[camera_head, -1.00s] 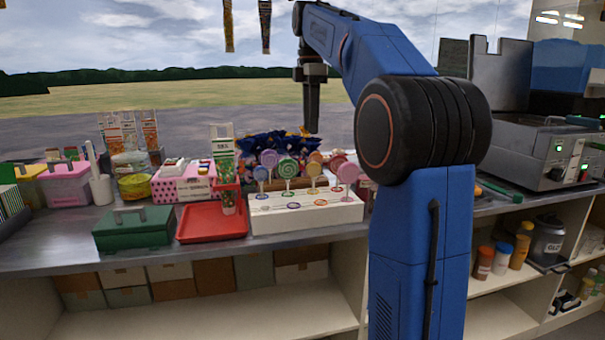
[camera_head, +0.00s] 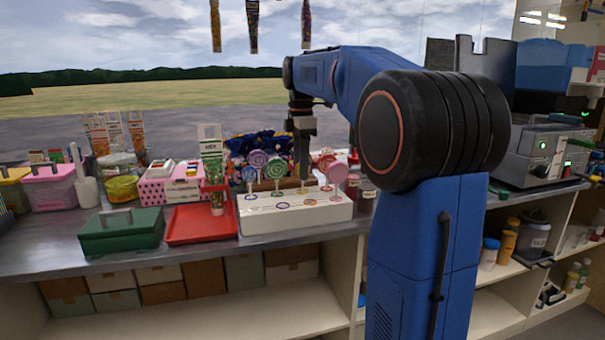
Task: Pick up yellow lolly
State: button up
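A white lolly stand (camera_head: 295,224) stands on the counter with several round lollies upright in it. Purple (camera_head: 258,159), blue (camera_head: 249,174), green (camera_head: 277,168), red (camera_head: 326,162) and pink (camera_head: 337,173) heads show. My gripper (camera_head: 303,174) points straight down over the stand, between the green and red lollies. It is right at the place of the yellow lolly, whose head is mostly or wholly hidden by the fingers. I cannot tell whether the fingers are open or shut, or whether they touch the lolly.
A red tray (camera_head: 190,236) with a tall printed bag (camera_head: 211,148) and a green box (camera_head: 120,236) are left of the stand. Dark blue wrapped sweets (camera_head: 262,141) lie behind it. Printed bags (camera_head: 253,25) hang above. A metal appliance (camera_head: 540,152) stands at the right.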

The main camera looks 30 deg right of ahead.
jog(key=shift+s+d+f, duration=0.1)
jog(key=shift+d+f, duration=0.1)
jog(key=shift+f, duration=1.6)
jog(key=shift+c, duration=0.6)
grip_shut()
notch_tip(320, 180, up, 10)
jog(key=shift+r, duration=0.1)
